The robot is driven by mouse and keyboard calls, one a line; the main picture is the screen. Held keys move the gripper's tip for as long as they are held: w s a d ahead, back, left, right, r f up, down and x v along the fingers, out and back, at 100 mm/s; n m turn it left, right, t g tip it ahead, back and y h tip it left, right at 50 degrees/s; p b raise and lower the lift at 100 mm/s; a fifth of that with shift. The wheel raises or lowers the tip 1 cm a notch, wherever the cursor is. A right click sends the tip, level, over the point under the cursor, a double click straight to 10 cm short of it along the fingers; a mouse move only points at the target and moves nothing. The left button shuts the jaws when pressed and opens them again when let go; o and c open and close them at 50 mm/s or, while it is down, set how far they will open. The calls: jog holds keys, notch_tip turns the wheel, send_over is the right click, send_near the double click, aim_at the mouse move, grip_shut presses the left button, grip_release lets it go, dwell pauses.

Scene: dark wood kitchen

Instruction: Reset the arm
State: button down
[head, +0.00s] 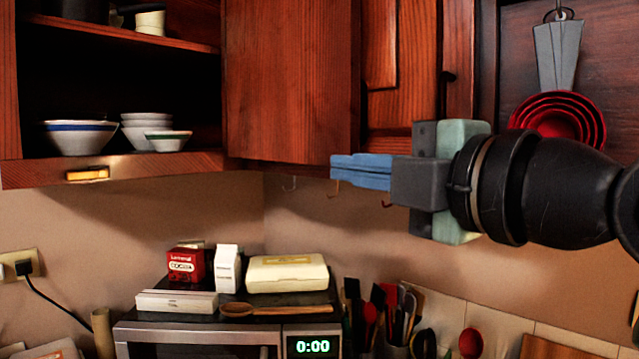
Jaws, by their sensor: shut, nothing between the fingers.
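My gripper (335,168) has blue fingers and points left, in the middle of the head view. Its fingers are together with nothing between them. It is raised in front of the wall cabinets, with its fingertips just below the edge of a wooden cabinet door (290,80) in the picture. My dark arm reaches in from the right edge.
An open cabinet shelf (130,165) at upper left holds several bowls (80,137). Below stand a microwave (200,335) with boxes and a wooden spoon on top, and utensils (385,310) to its right. Red measuring cups (560,115) hang behind my arm.

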jog(key=s+r+m+t+h, duration=0.1)
jog(key=s+m+t+h, duration=0.5)
jog(key=m, duration=0.7)
jog(key=s+r+m+t+h, duration=0.1)
jog(key=s+m+t+h, duration=0.4)
jog(key=m, duration=0.8)
jog(key=t, duration=0.2)
jog(key=shift+s+t+h+b, duration=0.35)
jog(key=shift+t+h, duration=0.05)
